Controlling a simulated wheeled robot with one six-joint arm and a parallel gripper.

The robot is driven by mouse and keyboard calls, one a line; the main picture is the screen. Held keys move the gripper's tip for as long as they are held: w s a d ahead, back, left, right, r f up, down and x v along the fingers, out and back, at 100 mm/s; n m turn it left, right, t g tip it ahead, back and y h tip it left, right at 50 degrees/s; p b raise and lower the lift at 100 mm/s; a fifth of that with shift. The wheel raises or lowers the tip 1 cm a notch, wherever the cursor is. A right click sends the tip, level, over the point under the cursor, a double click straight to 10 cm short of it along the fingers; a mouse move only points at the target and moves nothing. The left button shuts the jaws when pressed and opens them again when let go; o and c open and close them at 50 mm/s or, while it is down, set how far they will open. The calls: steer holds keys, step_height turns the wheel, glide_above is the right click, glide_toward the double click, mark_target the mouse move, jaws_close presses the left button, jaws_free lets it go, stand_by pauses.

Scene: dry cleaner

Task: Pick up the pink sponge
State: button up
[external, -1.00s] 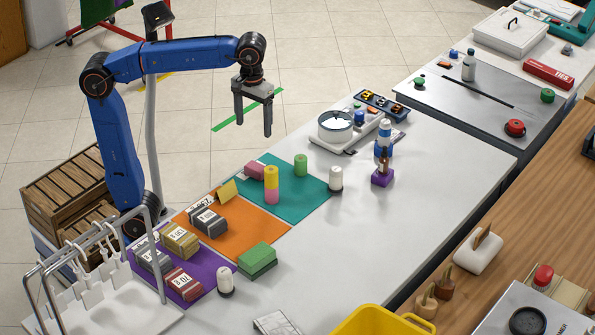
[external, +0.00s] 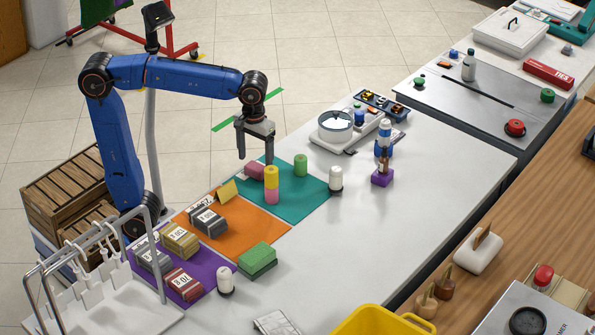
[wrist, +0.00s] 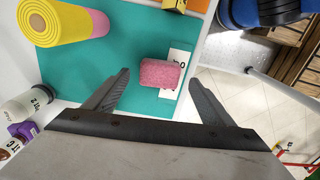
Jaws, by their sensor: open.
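The pink sponge (external: 254,171) lies on the teal mat (external: 304,205) near its far left edge. In the wrist view the pink sponge (wrist: 160,73) lies ahead of the space between my two fingers, partly over a white label card (wrist: 178,70). My gripper (external: 255,162) is open and empty, and it points down above the far edge of the table, close to the sponge. In the wrist view my gripper (wrist: 160,85) shows both dark fingers spread apart, with nothing between them.
A yellow roll on a pink one (external: 271,183) stands upright close to the sponge. A green roll (external: 301,165) and a white bottle (external: 336,178) stand further right. The table's right middle is clear.

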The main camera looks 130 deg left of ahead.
steer(key=shift+f, duration=1.35)
steer(key=shift+c, duration=0.4)
steer(key=c, duration=1.1)
steer(key=shift+o, duration=0.2)
steer(key=shift+r, duration=0.15)
